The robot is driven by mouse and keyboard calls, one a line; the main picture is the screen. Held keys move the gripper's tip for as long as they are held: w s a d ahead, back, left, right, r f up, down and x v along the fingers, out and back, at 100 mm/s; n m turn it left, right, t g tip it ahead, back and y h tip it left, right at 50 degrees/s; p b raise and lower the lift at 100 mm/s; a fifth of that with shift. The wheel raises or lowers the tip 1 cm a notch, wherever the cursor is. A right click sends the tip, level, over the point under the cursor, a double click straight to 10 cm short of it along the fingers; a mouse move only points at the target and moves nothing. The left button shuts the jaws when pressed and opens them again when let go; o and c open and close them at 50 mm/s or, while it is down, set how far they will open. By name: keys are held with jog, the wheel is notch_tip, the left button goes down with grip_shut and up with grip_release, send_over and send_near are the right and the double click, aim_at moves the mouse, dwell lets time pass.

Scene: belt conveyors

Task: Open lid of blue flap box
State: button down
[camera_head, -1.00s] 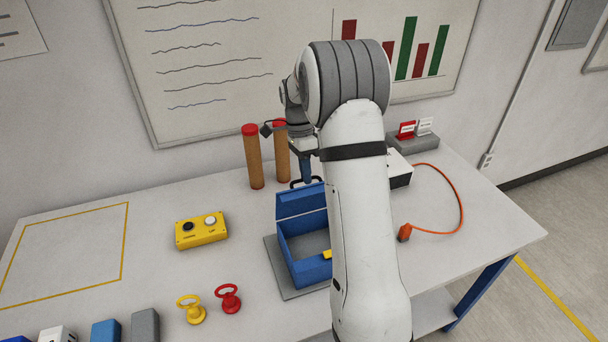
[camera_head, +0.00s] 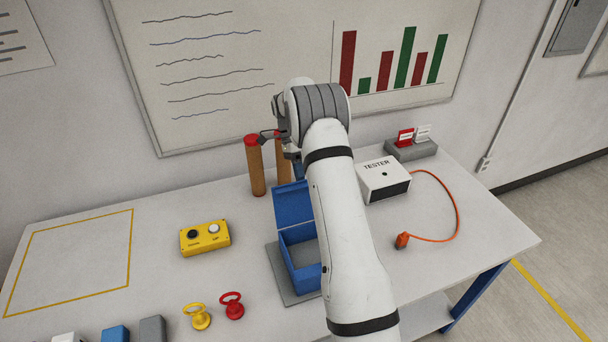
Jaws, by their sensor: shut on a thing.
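The blue flap box (camera_head: 307,280) sits on a grey mat (camera_head: 279,277) in the middle of the table. Its lid (camera_head: 293,207) stands up at the back edge, and part of the inside shows. My arm covers the box's right side. My gripper (camera_head: 298,170) is at the top edge of the lid, shut on it. The fingertips are mostly hidden behind my arm, and the lid's handle cannot be made out.
Two brown cylinders with red tops (camera_head: 255,166) stand close left of my gripper. A white tester (camera_head: 384,180) with an orange cable is to the right. A yellow button box (camera_head: 205,237) and yellow and red ring-handled pieces (camera_head: 232,306) lie left. The whiteboard wall is close behind.

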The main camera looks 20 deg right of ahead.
jog(key=shift+s+f, duration=0.2)
jog(key=shift+f, duration=0.15)
jog(key=c, duration=1.5)
grip_release()
jog(key=shift+w+r, duration=0.1)
jog(key=shift+r, duration=0.05)
jog(key=shift+r, duration=0.1)
jog(key=b+v, duration=0.2)
jog(key=v, duration=0.5)
jog(key=shift+w+r, duration=0.25)
jog(key=shift+r, duration=0.05)
